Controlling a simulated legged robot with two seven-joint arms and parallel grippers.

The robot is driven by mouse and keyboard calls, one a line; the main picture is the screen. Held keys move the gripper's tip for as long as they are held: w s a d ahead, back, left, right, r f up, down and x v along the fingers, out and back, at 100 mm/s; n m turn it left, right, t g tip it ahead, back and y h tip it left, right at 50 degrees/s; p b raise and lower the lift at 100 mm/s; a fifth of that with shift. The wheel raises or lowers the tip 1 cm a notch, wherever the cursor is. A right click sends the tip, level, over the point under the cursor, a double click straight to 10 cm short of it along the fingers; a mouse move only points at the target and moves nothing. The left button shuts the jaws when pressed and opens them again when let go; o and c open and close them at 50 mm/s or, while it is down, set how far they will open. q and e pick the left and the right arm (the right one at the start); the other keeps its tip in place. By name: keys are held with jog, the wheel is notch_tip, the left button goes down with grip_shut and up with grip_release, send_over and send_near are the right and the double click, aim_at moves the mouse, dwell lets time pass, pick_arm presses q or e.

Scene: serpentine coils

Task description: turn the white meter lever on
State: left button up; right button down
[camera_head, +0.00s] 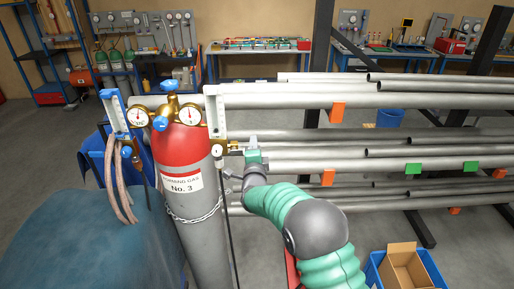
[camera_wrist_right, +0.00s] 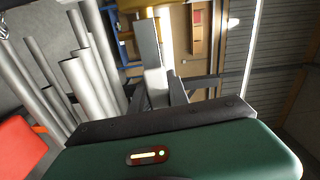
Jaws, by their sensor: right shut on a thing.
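The white meter (camera_head: 213,113) stands upright to the right of the red-topped gas cylinder (camera_head: 181,150). A small round dial (camera_head: 217,150) sits at its foot, with a brass fitting beside it. My right gripper (camera_head: 233,172) is at the foot of the meter, just right of the cylinder. It is shut on the white meter lever, which is small and mostly hidden by the gripper in the head view. In the right wrist view the dark gripper fingers (camera_wrist_right: 160,92) point up the picture; the lever cannot be made out clearly there. My left gripper is not in view.
A second, bluish meter (camera_head: 116,112) with hoses is left of the cylinder's two gauges. A chain (camera_head: 195,217) circles the cylinder. Racked grey pipes (camera_head: 400,151) fill the right side. A cardboard box (camera_head: 404,268) in a blue crate is at lower right. A blue-covered mass is at lower left.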

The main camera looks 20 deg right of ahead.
aim_at(236, 144)
jog(key=shift+w+a+r+n+p, duration=0.3)
jog(key=shift+a+r+n, duration=0.6)
jog(key=shift+n, duration=1.7)
jog(key=shift+w+a+r+n+p, duration=0.25)
jog(key=shift+a+r+n, duration=0.65)
jog(key=shift+n, duration=1.7)
jog(key=shift+w+a+r+n+p, duration=0.1)
jog(key=shift+a+r+n+p, duration=0.4)
jog(key=shift+a+n, duration=1.45)
jog(key=shift+d+n, duration=0.7)
jog(key=shift+n, duration=0.05)
jog(key=c, duration=1.3)
grip_release()
jog(key=shift+d+r, duration=0.1)
jog(key=shift+r, duration=0.1)
jog(key=shift+d+r, duration=0.2)
jog(key=shift+w+a+r, duration=0.15)
jog(key=shift+r, duration=0.05)
